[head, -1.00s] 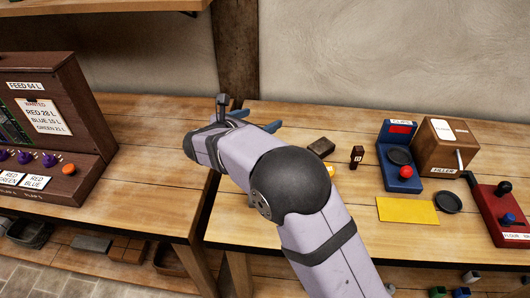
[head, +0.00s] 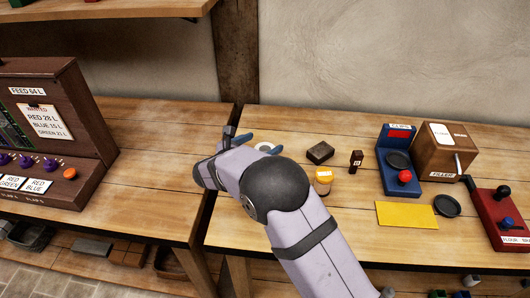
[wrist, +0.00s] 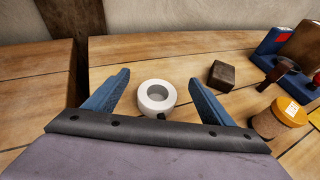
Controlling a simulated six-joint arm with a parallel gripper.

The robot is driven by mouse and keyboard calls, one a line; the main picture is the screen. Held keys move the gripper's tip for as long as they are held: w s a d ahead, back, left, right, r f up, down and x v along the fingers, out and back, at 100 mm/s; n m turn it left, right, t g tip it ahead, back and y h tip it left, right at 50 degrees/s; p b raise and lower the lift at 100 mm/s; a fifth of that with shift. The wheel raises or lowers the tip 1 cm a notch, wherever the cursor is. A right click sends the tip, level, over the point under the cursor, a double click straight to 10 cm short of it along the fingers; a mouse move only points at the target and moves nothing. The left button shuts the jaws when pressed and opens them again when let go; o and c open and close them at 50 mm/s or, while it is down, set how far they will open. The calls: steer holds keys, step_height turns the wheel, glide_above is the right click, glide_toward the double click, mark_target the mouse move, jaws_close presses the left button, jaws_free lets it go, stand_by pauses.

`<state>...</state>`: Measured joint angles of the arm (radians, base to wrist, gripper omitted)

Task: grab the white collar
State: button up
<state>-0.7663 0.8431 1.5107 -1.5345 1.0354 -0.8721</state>
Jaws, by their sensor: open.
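The white collar (wrist: 156,97) is a thick ring lying on the wooden bench. In the wrist view it lies between and a little beyond the roots of my gripper's two blue fingers, touching neither as far as I can see. In the head view only part of the collar (head: 263,146) shows behind my arm. My gripper (wrist: 159,80) is open and empty, its fingers spread to either side of the collar; in the head view its fingertips (head: 240,138) are partly hidden by the wrist.
A gap (head: 214,190) separates the two benches.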

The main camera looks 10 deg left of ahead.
mark_target(265, 149)
step_height(265, 149, down, 3)
steer(key=shift+w+f+p, duration=0.1)
steer(key=shift+f+p, duration=0.05)
steer(key=shift+p, duration=0.25)
steer(key=shift+x, duration=1)
steer(key=shift+w+d+f, duration=0.1)
steer(key=shift+w+d, duration=0.05)
steer(key=shift+w, duration=0.15)
steer(key=c, duration=1.2)
